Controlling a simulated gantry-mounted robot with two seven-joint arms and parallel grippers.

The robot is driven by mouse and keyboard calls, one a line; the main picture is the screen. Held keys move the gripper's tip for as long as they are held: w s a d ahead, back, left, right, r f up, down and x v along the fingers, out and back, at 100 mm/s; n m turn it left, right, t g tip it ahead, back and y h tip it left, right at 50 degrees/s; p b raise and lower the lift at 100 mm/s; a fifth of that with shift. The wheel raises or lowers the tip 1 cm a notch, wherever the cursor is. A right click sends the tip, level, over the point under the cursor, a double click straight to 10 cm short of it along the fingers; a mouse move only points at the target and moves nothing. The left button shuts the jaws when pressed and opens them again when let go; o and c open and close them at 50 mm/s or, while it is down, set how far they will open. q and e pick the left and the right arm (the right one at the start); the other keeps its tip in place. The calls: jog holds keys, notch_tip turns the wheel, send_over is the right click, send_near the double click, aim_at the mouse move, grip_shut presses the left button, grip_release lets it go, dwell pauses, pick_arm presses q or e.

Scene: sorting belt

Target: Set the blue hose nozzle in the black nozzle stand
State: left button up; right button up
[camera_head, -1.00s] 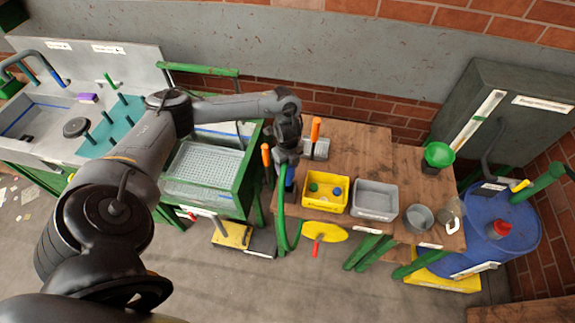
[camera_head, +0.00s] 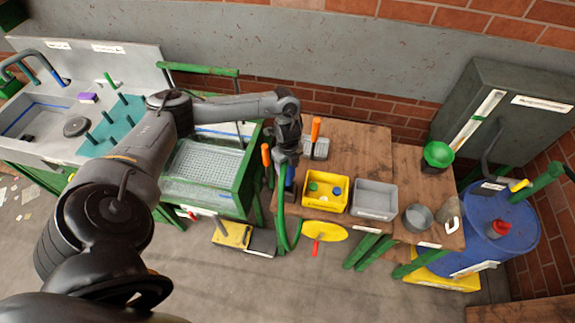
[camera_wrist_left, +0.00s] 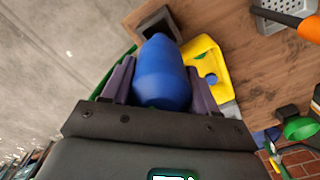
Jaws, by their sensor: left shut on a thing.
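My left gripper (camera_head: 287,163) is shut on the blue hose nozzle (camera_wrist_left: 160,75), which sits between its two fingers in the left wrist view. In the head view only a small blue part of the nozzle (camera_head: 290,176) shows below the gripper. A dark, box-like holder (camera_wrist_left: 149,22), which looks like the black nozzle stand, is at the edge of the wooden table. The nozzle's tip appears close to it in the wrist view; I cannot tell whether they touch. My right gripper is not in view.
A yellow bin (camera_head: 313,201) with small items and a grey bin (camera_head: 374,214) stand right of my gripper. A green hose (camera_head: 281,222) hangs below it. Orange-handled tools (camera_head: 315,128) are close by. The green-framed sink (camera_head: 243,190) is to the left.

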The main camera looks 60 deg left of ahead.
pick_arm(q)
jog(key=shift+f+b, duration=0.65)
jog(key=shift+f, duration=1.05)
jog(key=shift+f+b, duration=0.2)
jog(key=shift+b, duration=0.15)
jog(key=shift+f+b, duration=0.7)
jog(key=shift+f, duration=0.55)
jog(key=shift+f, duration=0.4)
jog(key=shift+f+b, duration=0.25)
jog(key=shift+b, duration=0.1)
jog(key=shift+f, duration=0.15)
